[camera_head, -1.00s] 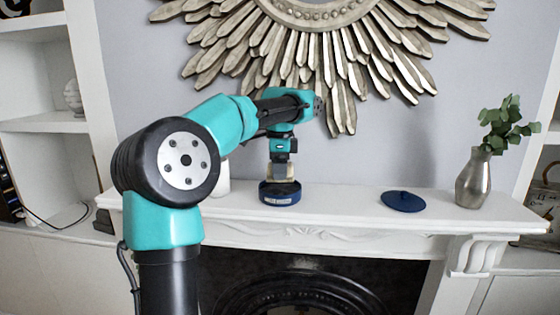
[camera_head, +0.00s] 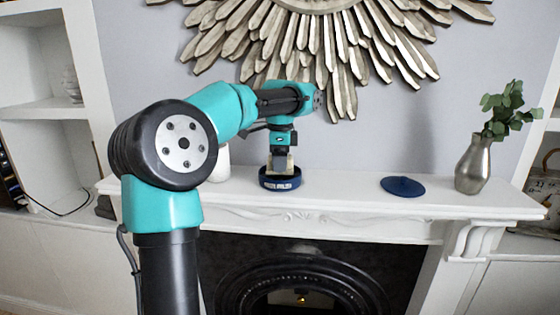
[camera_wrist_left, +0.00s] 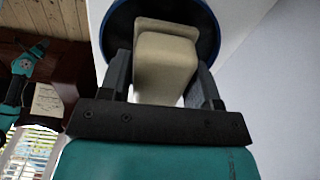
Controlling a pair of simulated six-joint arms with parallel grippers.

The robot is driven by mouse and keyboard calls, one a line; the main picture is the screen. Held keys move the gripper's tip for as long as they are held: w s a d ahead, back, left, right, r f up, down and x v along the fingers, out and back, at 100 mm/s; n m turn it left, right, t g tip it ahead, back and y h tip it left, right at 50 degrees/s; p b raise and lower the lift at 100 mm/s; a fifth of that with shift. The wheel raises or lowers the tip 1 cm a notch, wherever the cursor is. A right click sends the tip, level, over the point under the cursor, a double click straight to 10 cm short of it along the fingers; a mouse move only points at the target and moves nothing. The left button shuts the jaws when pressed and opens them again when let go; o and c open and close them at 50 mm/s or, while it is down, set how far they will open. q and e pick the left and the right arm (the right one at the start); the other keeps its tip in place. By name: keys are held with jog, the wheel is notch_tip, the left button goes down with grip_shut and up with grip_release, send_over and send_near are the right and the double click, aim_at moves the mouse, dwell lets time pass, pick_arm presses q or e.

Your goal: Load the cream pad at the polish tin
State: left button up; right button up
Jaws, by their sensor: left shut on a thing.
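The cream pad (camera_head: 280,161) is a pale block held upright between the fingers of my left gripper (camera_head: 281,153). In the left wrist view the pad (camera_wrist_left: 165,62) fills the gap between both dark fingers. The polish tin (camera_head: 280,183) is a round, dark blue, open tin with a pale label, standing on the mantelpiece. Its blue rim (camera_wrist_left: 119,22) shows behind the pad in the left wrist view. The pad's lower end is at the tin's mouth; I cannot tell whether it touches the polish inside. My right gripper is not in view.
A dark blue lid (camera_head: 402,187) lies on the white mantelpiece (camera_head: 345,191) to the right. A metal vase (camera_head: 473,165) with green leaves stands beyond it. A white object (camera_head: 220,164) stands left of the tin. A sunburst mirror frame (camera_head: 330,65) hangs above.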

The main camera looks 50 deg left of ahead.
pick_arm(q)
jog(key=shift+f, duration=0.65)
dwell(1.8)
jog(key=shift+r, duration=0.1)
jog(key=shift+r, duration=3.5)
